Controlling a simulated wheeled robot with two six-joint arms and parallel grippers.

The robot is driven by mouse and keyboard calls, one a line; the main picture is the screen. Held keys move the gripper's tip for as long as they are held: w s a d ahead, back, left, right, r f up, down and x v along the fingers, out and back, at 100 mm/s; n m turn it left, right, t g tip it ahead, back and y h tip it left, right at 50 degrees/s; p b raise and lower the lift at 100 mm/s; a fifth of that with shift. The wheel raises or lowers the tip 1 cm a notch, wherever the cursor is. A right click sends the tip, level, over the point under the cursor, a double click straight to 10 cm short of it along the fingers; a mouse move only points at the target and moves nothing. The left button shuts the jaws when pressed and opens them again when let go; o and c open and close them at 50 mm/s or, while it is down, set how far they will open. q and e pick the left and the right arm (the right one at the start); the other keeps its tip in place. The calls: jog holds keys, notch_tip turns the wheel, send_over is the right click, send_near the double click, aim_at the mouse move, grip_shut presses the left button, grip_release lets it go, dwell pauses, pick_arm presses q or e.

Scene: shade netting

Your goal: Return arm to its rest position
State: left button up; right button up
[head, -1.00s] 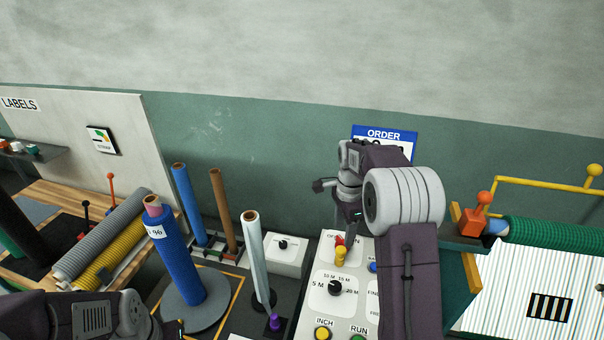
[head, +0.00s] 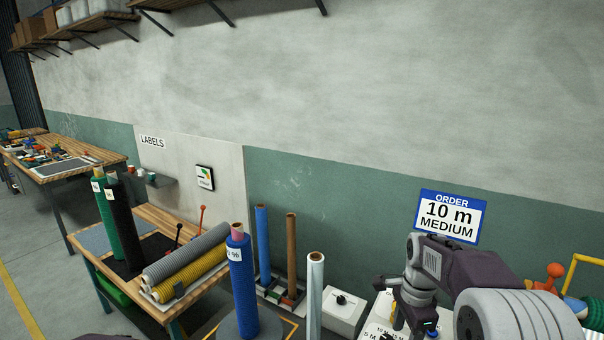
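My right arm comes in from the lower right. Its gripper (head: 402,308) is above the white control panel (head: 375,332) at the bottom edge; part of the panel is hidden by the arm. I cannot make out whether its fingers are apart, and I see nothing held in it. Only a dark sliver of my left arm shows at the bottom left edge, and its gripper is out of view.
A blue roll (head: 242,290) stands on a round base. A pale roll (head: 315,295) and a white box with a knob (head: 343,310) are beside it. Grey (head: 185,252) and yellow rolls (head: 190,275) lie on the wooden bench. An order sign (head: 450,215) reads 10 m MEDIUM.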

jog(key=s+a+f+n+b, duration=0.1)
jog(key=s+a+f+n, duration=0.1)
jog(key=s+f+n, duration=0.3)
jog(key=s+a+f+n+t+b, duration=0.1)
jog(key=s+a+f+n, duration=0.2)
jog(key=s+f+n, duration=0.3)
jog(key=s+n, duration=0.5)
jog(key=shift+s+a+f+n+b, duration=0.2)
jog(key=shift+a+f+n+b, duration=0.05)
jog(key=shift+a+n+b, duration=0.15)
